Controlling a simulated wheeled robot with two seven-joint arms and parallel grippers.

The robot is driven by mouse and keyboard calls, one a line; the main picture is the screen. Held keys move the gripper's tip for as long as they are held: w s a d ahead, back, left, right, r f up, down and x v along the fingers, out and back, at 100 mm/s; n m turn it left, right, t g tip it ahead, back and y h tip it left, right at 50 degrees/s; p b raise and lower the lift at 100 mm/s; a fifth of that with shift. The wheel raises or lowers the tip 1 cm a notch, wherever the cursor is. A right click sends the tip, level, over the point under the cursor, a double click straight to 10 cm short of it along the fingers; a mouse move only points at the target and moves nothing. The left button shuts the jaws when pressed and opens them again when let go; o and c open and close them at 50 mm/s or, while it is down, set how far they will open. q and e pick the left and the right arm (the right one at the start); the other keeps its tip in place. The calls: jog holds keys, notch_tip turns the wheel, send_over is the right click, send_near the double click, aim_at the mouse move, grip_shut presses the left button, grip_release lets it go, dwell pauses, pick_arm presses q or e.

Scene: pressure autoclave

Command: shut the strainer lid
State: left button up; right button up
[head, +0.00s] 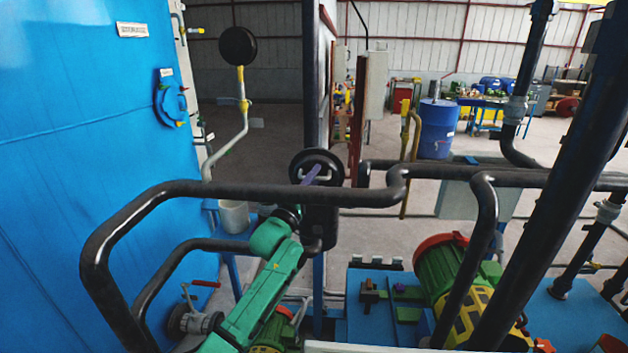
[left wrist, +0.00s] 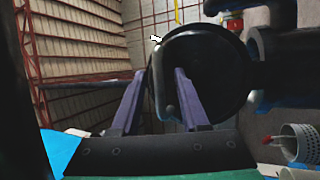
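The strainer lid (head: 303,158) is a black round disc with a light grey bar handle, above a black strainer body (head: 320,222) on the black piping. The lid's handle side faces me, and it stands roughly upright; I cannot tell its exact angle. My left gripper (head: 312,174) reaches up to the lid from below. In the left wrist view the lid (left wrist: 215,75) fills the middle, and the purple fingers of the left gripper (left wrist: 160,72) are apart, with the handle (left wrist: 163,85) between them. Contact with the handle is not clear. My right gripper is not in view.
A black pipe rail (head: 250,190) crosses in front of my left arm. The blue autoclave wall (head: 80,130) stands at left. A green and yellow motor (head: 447,275) is at lower right. A white bucket (head: 233,215) is left of the arm.

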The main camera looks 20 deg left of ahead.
pick_arm(q)
jog(key=b+v, duration=0.5)
jog(key=v, duration=0.9)
jog(key=shift+s+f, duration=0.15)
jog(key=shift+s, duration=0.05)
